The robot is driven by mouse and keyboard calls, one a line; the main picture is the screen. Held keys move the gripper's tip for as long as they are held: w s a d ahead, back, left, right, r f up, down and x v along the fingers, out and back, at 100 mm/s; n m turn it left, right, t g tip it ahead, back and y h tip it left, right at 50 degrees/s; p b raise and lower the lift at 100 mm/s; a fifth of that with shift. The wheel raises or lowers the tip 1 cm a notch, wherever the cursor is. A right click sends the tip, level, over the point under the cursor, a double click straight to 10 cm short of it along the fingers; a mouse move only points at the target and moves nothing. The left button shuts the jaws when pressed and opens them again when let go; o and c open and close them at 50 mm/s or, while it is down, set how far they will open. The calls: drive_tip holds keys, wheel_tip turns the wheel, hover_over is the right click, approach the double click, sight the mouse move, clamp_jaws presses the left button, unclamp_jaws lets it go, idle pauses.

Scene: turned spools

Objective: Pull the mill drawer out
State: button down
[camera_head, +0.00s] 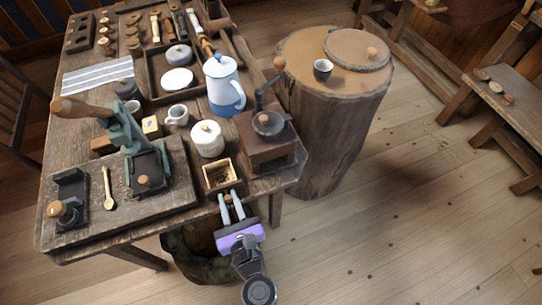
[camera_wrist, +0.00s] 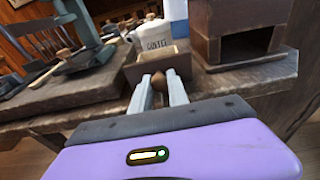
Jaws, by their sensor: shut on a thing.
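The mill (camera_head: 268,143) is a brown wooden box with a dark crank top, near the table's front right corner. In the wrist view the mill (camera_wrist: 206,45) has an empty dark opening low on its front. The drawer (camera_head: 236,180) is a small open wooden box with brown stuff inside, clear of the mill and to its left, near the table's front edge. It also shows in the wrist view (camera_wrist: 182,57). My gripper (camera_head: 231,200) is shut on the drawer's round knob (camera_wrist: 158,81), one finger on each side. Whether the drawer's underside touches the table is hard to tell.
A white lidded jar (camera_head: 207,140), lettered in the wrist view, stands just behind the drawer. A blue-and-white pot (camera_head: 223,85) stands farther back. A wooden board (camera_head: 100,220) with a green press lies left. A stump (camera_head: 330,95) with a cup stands right.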

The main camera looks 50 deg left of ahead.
drive_tip(key=c, duration=1.2)
unclamp_jaws()
drive_tip(key=shift+f, duration=0.1)
